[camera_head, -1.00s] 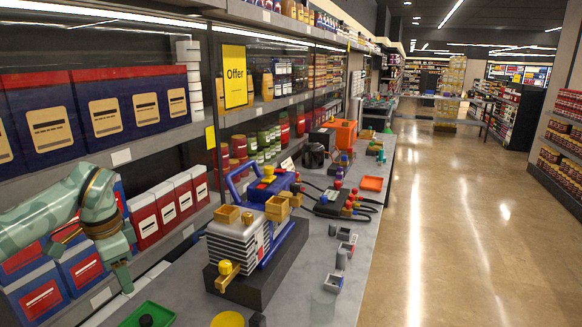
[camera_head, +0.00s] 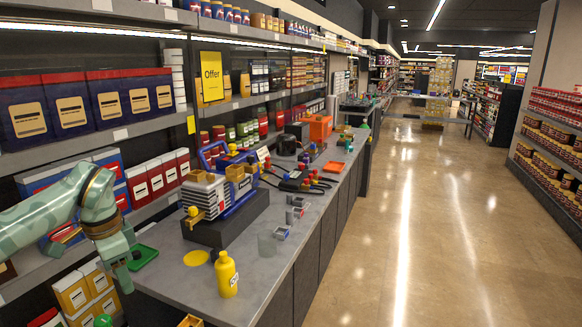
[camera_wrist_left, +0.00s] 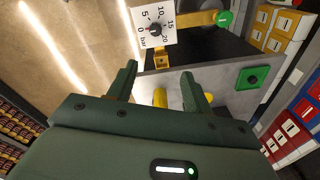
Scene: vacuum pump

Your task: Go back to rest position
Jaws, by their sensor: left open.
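My left gripper (camera_head: 121,268) is at the left of the head view, in front of the shelves and near the left edge of the grey counter (camera_head: 285,262). In the left wrist view, its two green fingers (camera_wrist_left: 157,88) are apart, with nothing held between them. The vacuum pump (camera_head: 211,193), grey-ribbed with a blue frame and brass-coloured fittings, stands on a dark block on the counter, to the right of the gripper and apart from it. My right gripper is not in view.
A gauge (camera_wrist_left: 154,25) shows in the wrist view. Stocked shelves (camera_head: 90,145) line the left. The aisle floor (camera_head: 440,220) at right is clear.

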